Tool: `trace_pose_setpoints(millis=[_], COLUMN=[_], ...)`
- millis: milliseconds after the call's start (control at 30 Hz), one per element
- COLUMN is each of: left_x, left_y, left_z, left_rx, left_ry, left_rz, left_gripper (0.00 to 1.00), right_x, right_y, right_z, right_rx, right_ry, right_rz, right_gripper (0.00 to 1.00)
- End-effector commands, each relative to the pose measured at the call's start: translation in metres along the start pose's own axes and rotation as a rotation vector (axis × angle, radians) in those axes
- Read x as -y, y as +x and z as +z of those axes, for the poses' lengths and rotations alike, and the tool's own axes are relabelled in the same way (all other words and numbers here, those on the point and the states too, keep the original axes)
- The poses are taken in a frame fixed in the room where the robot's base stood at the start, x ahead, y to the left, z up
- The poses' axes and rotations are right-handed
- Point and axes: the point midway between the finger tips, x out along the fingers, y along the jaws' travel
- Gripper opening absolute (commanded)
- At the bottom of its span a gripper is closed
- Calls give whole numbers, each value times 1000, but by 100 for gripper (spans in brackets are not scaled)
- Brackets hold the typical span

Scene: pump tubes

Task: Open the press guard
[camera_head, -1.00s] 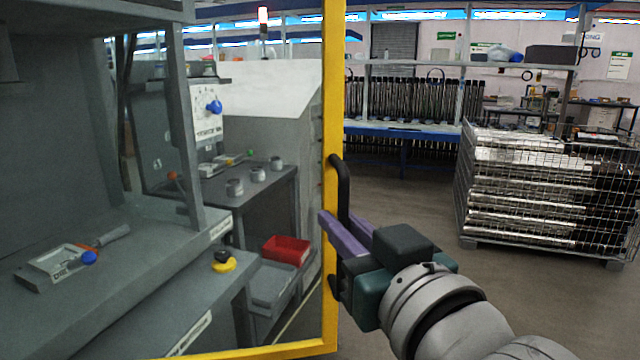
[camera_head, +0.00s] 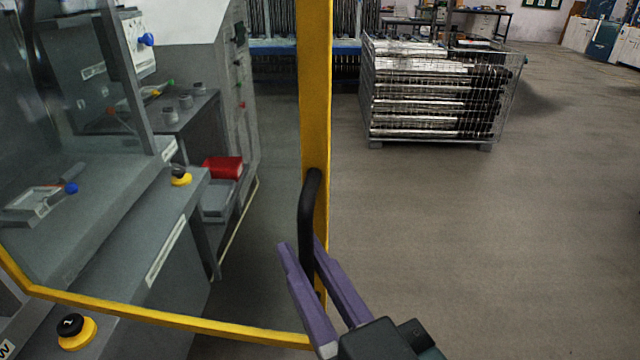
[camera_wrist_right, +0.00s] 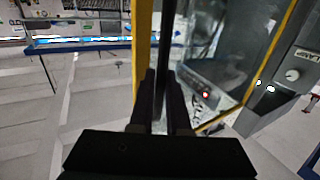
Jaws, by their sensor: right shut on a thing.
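The press guard is a clear panel in a yellow frame (camera_head: 314,90), and it stands swung out from the press in the head view. Its black bar handle (camera_head: 309,212) is on the yellow upright. My right gripper (camera_head: 300,250) has its purple fingers on either side of the handle's lower part and is shut on it. In the right wrist view the dark fingers (camera_wrist_right: 162,95) are around the black handle bar (camera_wrist_right: 164,50), beside the yellow frame (camera_wrist_right: 142,45). My left gripper is not in view.
The grey press bench (camera_head: 90,250) with yellow and black buttons (camera_head: 76,331) lies behind the guard. A red bin (camera_head: 223,167) sits beyond it. A wire cage of metal tubes (camera_head: 430,90) stands on the floor. The floor to the right is clear.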

Motion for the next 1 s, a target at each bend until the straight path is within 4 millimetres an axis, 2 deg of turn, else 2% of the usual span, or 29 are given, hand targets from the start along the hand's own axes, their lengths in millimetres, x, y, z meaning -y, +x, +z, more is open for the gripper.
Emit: trace_pose_setpoints(millis=[567,600,800,833,1000], left_x=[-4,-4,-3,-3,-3], left_y=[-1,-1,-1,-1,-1], left_z=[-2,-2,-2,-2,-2], left_rx=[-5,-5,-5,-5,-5], left_ry=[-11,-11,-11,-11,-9], left_rz=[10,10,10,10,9], left_gripper=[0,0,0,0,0], right_x=[7,7,7,6,6], right_y=[0,0,0,0,0], right_z=[1,1,1,1,1], right_rx=[3,3,2,2,2], right_ry=[-1,-1,-1,-1,0], right_rz=[-24,-24,-23,-22,-22], right_gripper=[0,19,42,45,45])
